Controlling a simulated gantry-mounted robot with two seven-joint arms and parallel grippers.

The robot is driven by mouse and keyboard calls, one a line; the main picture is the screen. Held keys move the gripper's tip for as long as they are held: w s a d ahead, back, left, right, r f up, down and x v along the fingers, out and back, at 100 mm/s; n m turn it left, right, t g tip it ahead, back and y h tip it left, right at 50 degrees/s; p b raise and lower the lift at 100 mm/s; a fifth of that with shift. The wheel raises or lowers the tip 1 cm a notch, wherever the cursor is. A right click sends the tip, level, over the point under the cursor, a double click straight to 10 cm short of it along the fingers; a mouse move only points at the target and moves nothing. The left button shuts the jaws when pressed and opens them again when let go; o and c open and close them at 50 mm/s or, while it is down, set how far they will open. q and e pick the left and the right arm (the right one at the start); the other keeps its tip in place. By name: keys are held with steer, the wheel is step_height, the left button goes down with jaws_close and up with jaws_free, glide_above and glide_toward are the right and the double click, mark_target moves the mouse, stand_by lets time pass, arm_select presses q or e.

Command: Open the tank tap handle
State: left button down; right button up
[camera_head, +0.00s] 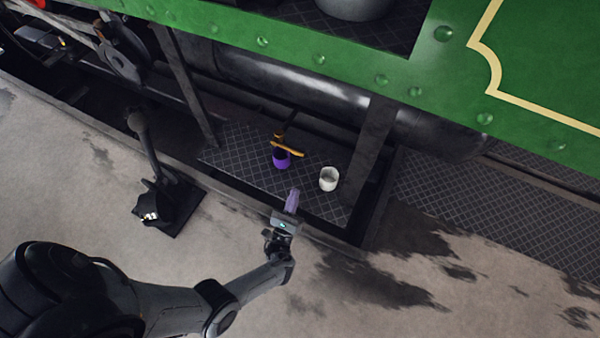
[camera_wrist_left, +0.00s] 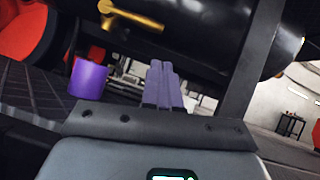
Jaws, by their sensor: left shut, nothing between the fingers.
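The brass tap handle (camera_head: 290,150) is on the tap below the dark tank cylinder (camera_head: 290,84). It also shows at the top of the left wrist view (camera_wrist_left: 134,16), above and left of my fingers. A purple cup (camera_head: 281,160) is below the tap; it also shows in the left wrist view (camera_wrist_left: 88,80). My left gripper (camera_head: 292,194) is shut and empty, with its purple fingers pointing towards the tram, below and apart from the handle. It also shows in the left wrist view (camera_wrist_left: 163,82). My right gripper is not in view.
A white cup (camera_head: 329,179) stands on the dark patterned step (camera_head: 235,150), right of the purple cup. Dark struts flank the step. The green tram side (camera_head: 400,90) overhangs it. A dark lever on a base (camera_head: 165,205) stands at left. The stained floor is open in front.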

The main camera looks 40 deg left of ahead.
mark_target(289, 148)
arm_select(q)
steer(key=x, duration=1)
steer(key=shift+a, duration=0.3)
steer(key=shift+s, duration=0.2)
